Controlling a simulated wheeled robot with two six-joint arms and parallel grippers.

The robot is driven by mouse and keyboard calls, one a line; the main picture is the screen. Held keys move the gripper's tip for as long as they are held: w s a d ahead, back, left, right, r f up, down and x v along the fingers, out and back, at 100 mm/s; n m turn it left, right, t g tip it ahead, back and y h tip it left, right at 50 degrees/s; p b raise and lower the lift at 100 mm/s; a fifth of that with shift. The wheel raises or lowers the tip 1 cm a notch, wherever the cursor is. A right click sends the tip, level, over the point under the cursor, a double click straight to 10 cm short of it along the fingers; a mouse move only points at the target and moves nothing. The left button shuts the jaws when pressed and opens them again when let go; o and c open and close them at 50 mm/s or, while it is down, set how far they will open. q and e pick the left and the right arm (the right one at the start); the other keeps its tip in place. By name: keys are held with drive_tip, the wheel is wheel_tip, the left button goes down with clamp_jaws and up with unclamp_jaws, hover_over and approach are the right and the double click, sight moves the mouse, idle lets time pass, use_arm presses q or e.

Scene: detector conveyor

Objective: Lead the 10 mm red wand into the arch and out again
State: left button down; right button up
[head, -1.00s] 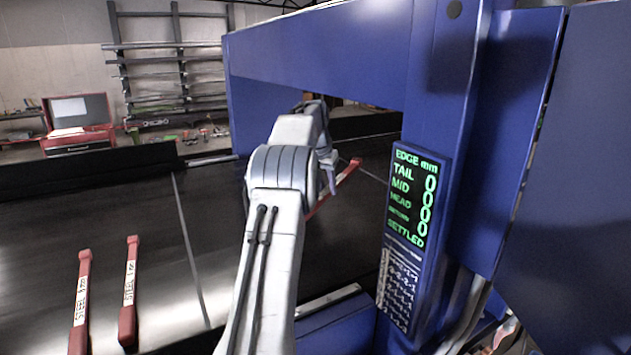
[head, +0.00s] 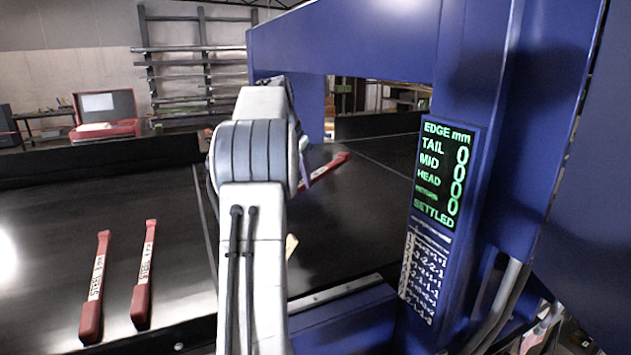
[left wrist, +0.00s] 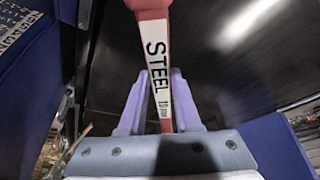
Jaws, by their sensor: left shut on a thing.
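The red wand (head: 329,170) has a white label that reads STEEL and a 10 mm mark in the left wrist view (left wrist: 157,60). My left gripper (head: 303,163) is shut on it; the purple fingers (left wrist: 157,112) stand on either side of its shaft. The wand slants over the black belt, its red end toward the upper right in the head view. My arm hides its near part. The blue arch (head: 350,40) spans the belt. I cannot tell how much of the wand is under it. My right gripper is out of view.
The arch's display (head: 443,170) shows zeros and SETTLED. Two other red steel wands (head: 95,290) (head: 146,275) lie at the left on the dark belt (head: 40,230). A red toolbox (head: 105,115) and a rack (head: 200,50) stand behind.

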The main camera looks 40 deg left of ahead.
use_arm(q)
drive_tip(key=s+a, duration=0.5)
drive_tip(key=s, duration=0.7)
drive_tip(key=s+a, duration=0.5)
drive_tip(key=s, duration=0.7)
drive_tip(key=shift+s, duration=0.15)
drive_tip(key=shift+s, duration=0.1)
